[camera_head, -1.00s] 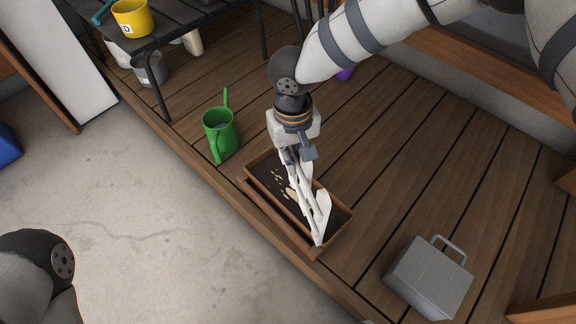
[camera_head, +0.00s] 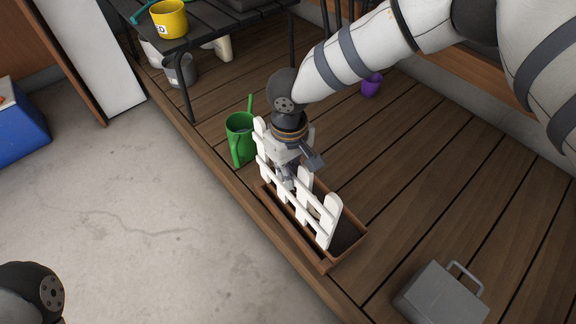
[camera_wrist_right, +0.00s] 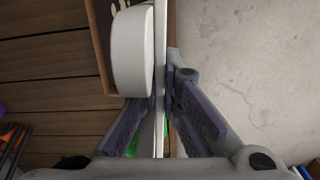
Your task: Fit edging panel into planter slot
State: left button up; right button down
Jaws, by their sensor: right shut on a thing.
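The edging panel (camera_head: 327,222) is a white picket-fence piece, held upright in the head view. My right gripper (camera_head: 289,187) is shut on its middle, pointing down. The panel runs lengthwise along the front side of the brown planter (camera_head: 346,256), which has dark soil. The panel's lower edge and the slot are mostly hidden, so I cannot tell whether it is in the slot or just above. In the right wrist view my fingers (camera_wrist_right: 161,88) pinch the thin panel (camera_wrist_right: 133,50), with the planter (camera_wrist_right: 99,30) beyond. My left gripper is out of view.
A green watering can (camera_head: 240,138) stands close to the planter's far end. A grey metal box (camera_head: 441,296) lies right of its near end. A dark bench (camera_head: 225,27) carries a yellow pot (camera_head: 169,19). The deck edge drops to concrete floor in front.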

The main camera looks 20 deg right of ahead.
jog(key=shift+f, duration=0.55)
jog(key=s+a+r+m, duration=0.1)
jog(key=s+a+r, duration=0.35)
jog(key=r, duration=0.35)
jog(key=s+a+r+m, duration=0.25)
jog(key=s+r, duration=0.25)
jog(key=r, duration=0.4)
jog(key=w+d+f+n, duration=0.1)
jog(key=w+d+f, duration=0.1)
jog(key=f, duration=0.4)
jog(key=w+d+f+n+b, duration=0.1)
jog(key=w+d+f, duration=0.1)
jog(key=w+f, duration=0.2)
jog(key=w+d+f+n, duration=0.1)
jog(key=w+d+f, duration=0.2)
jog(key=f, duration=0.4)
jog(key=shift+w+f+n, duration=0.25)
jog(key=shift+w+f, duration=0.05)
